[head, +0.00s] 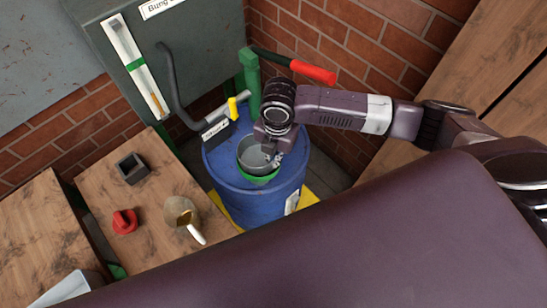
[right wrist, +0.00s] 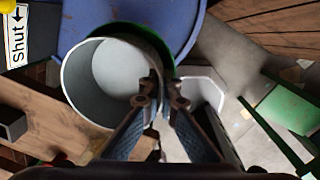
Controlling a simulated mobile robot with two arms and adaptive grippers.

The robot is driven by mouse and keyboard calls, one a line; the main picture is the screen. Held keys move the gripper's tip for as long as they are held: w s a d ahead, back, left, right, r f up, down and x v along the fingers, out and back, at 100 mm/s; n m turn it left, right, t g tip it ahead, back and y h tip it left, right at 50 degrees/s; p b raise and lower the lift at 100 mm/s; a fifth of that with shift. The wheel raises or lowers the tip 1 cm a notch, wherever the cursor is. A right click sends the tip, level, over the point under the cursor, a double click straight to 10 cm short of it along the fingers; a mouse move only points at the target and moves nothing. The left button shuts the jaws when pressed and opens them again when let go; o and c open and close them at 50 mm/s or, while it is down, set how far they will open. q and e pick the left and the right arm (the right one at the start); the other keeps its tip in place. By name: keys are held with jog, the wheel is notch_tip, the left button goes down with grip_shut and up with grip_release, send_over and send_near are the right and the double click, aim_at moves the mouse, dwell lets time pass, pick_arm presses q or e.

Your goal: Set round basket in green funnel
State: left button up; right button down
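The round basket (head: 252,158) is a grey, open-topped cylinder. It sits at the green funnel (head: 262,180) on top of the blue drum (head: 225,178), with green showing below and beside it. In the right wrist view the basket (right wrist: 95,85) shows its pale inside, and a green strip of the funnel (right wrist: 128,32) curves behind it. My right gripper (head: 275,153) is at the basket's right rim. In the right wrist view its fingers (right wrist: 162,92) are close together, one on each side of the rim, shut on it. How deep the basket sits is hidden. My left gripper is out of view.
A wooden table (head: 150,180) at the left holds a dark square box (head: 131,167), a red part (head: 124,221) and a brown scoop-like thing (head: 183,212). A green post with a red-handled lever (head: 312,71) stands behind the drum. A "Shut" label (right wrist: 17,38) is near the drum.

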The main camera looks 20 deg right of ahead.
jog(key=shift+f, duration=0.1)
dwell(0.6)
jog(key=c, duration=2.1)
grip_release()
jog(key=shift+s+d+f, duration=0.1)
jog(key=shift+s, duration=0.05)
jog(key=c, duration=0.4)
